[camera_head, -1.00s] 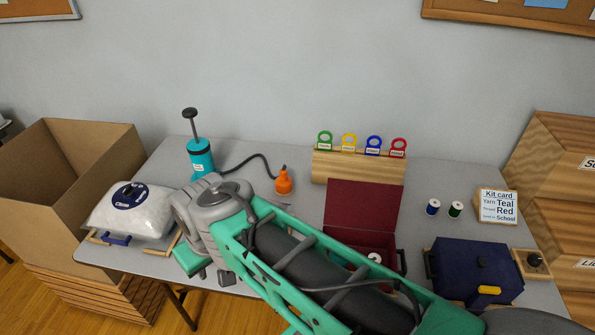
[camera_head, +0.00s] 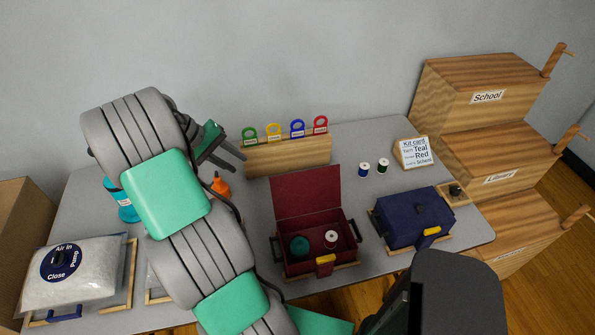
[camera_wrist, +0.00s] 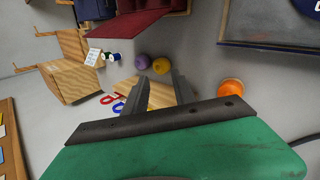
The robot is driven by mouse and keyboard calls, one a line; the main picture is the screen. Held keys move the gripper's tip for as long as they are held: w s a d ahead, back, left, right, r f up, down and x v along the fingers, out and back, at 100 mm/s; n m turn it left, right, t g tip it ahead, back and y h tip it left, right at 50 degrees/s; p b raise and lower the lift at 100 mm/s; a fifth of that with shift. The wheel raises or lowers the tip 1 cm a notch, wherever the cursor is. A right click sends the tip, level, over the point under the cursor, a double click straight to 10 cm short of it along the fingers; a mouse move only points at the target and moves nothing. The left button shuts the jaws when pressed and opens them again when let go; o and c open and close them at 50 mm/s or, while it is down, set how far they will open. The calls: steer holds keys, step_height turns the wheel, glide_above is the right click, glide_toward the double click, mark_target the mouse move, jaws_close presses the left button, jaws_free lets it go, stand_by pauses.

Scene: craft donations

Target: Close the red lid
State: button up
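The red lid (camera_head: 307,190) stands open and upright at the back of the dark red box (camera_head: 338,262). In the wrist view the lid (camera_wrist: 128,23) is near the top edge, apart from my fingers. My gripper (camera_head: 232,146) is raised behind and left of the lid, partly hidden by my arm. The wrist view shows its two fingers (camera_wrist: 158,85) apart with nothing between them.
A shut blue box (camera_head: 402,218) is right of the red box. A wooden rack with coloured rings (camera_head: 290,155) is behind. Two spools and a kit card (camera_head: 414,152) stand back right. A clear bag (camera_head: 72,272) lies left. Purple (camera_wrist: 142,62) and yellow (camera_wrist: 161,66) balls show in the wrist view.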

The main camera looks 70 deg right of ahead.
mark_target(299, 181)
steer(key=s+d+f+m+g+y, duration=0.1)
steer(key=s+f, duration=0.2)
steer(key=s, duration=0.3)
steer(key=s+d+f+m+g+y, duration=0.1)
steer(key=s+d+f, duration=0.1)
steer(key=s, duration=0.3)
steer(key=s+d+f+m+g+y, duration=0.1)
steer(key=s+d+f, duration=0.1)
steer(key=s, duration=0.4)
steer(key=shift+s+f+g, duration=0.35)
steer(key=shift+f+g, duration=0.05)
steer(key=shift+f, duration=0.4)
jaws_close()
steer(key=shift+w, duration=0.1)
